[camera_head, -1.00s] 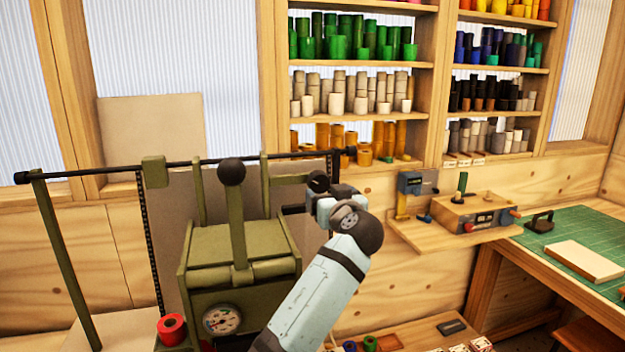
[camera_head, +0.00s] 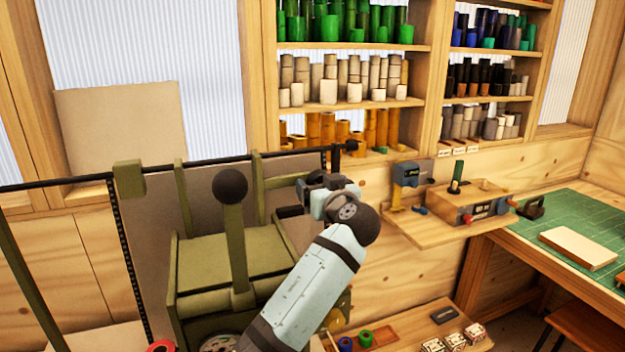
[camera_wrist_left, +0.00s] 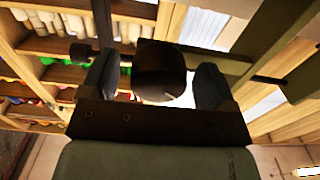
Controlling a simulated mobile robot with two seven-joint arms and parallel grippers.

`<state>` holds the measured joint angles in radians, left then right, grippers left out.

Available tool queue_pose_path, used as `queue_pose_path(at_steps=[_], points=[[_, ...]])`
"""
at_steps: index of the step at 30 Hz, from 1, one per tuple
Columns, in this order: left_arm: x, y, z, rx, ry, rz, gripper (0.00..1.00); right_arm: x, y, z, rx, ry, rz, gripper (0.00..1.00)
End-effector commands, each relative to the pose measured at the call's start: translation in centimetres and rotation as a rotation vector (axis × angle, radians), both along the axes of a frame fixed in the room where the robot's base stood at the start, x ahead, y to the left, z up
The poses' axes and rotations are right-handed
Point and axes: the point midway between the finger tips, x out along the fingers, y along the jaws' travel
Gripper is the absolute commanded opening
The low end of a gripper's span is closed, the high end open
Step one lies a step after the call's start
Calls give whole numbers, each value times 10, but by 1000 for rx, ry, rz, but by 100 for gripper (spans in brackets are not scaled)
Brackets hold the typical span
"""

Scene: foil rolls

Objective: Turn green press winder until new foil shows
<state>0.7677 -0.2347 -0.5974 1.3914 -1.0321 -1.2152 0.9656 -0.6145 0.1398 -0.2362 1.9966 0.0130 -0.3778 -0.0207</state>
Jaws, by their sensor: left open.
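The green press (camera_head: 225,262) stands left of centre in the head view, with an upright lever topped by a black ball (camera_head: 230,187). A dark bar (camera_head: 215,160) runs across its top. My left gripper (camera_head: 305,195) is at the press's right side, below the bar's right end. In the left wrist view its two fingers (camera_wrist_left: 155,82) stand apart, with a dark rounded knob (camera_wrist_left: 160,65) between them. I cannot tell whether they touch it. My wrist hides the winder's details, and I cannot make out the foil's surface. My right gripper is not in view.
Shelves of coloured foil rolls (camera_head: 350,75) stand behind the press. A small wall shelf (camera_head: 430,232) with a device lies to the right, beside a bench with a green mat (camera_head: 585,235). A low tray (camera_head: 375,340) holds small rolls at the bottom.

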Motion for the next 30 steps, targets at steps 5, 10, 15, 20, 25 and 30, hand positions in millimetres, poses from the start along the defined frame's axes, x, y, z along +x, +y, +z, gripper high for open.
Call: queue_pose_path(at_steps=[5, 10, 15, 20, 25, 30], points=[[-2, -3, 0, 0, 0, 0, 81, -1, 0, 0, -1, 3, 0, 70], [-2, -4, 0, 0, 0, 1, 81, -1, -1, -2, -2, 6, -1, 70], [-2, -3, 0, 0, 0, 0, 79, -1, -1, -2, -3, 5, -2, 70], [-2, -3, 0, -1, 0, 0, 42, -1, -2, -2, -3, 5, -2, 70], [-2, -3, 0, 1, 0, 0, 33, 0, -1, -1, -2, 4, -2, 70], [-2, -3, 0, 23, 10, 0, 33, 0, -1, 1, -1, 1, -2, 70]])
